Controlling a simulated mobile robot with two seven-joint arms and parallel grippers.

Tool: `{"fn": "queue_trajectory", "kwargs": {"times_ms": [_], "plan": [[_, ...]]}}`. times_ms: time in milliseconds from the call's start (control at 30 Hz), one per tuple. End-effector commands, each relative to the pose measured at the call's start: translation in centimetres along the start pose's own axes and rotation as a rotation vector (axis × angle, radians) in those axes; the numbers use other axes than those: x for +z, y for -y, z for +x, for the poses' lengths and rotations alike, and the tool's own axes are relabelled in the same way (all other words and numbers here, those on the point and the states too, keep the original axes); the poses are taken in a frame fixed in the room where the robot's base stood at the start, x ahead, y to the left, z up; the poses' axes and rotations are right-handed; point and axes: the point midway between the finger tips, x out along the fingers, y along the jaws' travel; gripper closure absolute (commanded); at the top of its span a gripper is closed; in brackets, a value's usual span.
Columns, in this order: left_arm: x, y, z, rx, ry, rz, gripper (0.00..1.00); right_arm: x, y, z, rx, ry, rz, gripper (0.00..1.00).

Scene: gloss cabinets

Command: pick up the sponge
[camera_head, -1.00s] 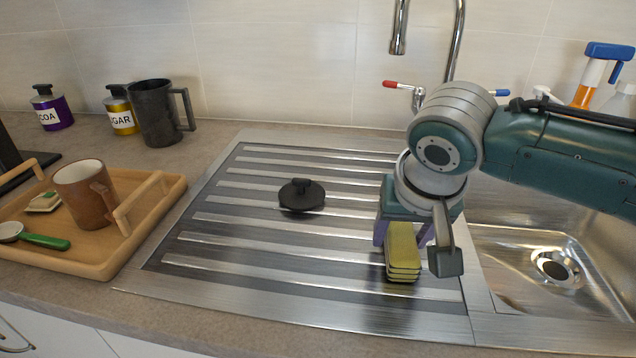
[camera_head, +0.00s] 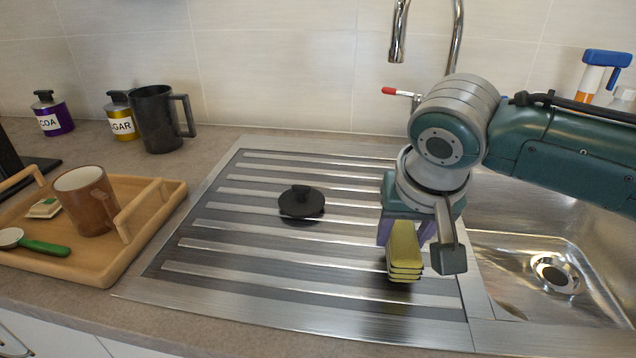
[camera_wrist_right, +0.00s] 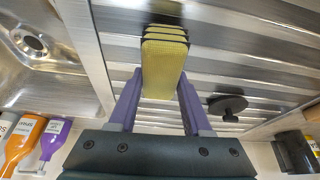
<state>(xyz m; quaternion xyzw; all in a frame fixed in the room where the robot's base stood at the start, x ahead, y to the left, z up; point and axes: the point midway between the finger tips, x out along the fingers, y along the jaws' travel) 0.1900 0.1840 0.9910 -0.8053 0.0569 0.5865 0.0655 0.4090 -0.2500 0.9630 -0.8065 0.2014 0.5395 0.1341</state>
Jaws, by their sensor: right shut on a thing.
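The sponge (camera_head: 404,252) is a yellow block with dark layers at its near end, over the right part of the ribbed steel drainboard (camera_head: 240,285). My right gripper (camera_head: 408,232) is shut on it, with one purple finger on each side. In the right wrist view the sponge (camera_wrist_right: 164,62) sits between the two purple fingers of my right gripper (camera_wrist_right: 160,98). The sponge appears slightly above the drainboard, though the gap is hard to judge. My left gripper is not in view.
A black lid (camera_head: 301,202) lies on the drainboard left of the sponge. The sink bowl (camera_head: 515,255) is to the right, with the tap (camera_head: 400,35) behind. A wooden tray (camera_head: 105,270) with a brown mug (camera_head: 86,201) stands at left, near a dark jug (camera_head: 158,118).

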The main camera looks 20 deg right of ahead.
Motion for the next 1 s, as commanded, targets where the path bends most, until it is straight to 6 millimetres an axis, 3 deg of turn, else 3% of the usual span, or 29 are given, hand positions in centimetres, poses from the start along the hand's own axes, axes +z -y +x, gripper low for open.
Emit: {"fn": "queue_trajectory", "kwargs": {"times_ms": [400, 600, 800, 1000], "plan": [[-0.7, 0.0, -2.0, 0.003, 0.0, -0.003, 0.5, -4.7, 0.1, -11.0, -0.005, -0.006, 0.002, 1.0], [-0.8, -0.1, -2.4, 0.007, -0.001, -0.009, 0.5, -6.3, 0.1, -15.1, -0.004, -0.005, 0.0, 1.0], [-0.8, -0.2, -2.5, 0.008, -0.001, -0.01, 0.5, -7.1, 0.0, -17.0, -0.002, -0.001, 0.0, 1.0], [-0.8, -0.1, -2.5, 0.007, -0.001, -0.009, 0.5, -7.1, 0.0, -17.2, -0.001, 0.0, 0.0, 1.0]]}}
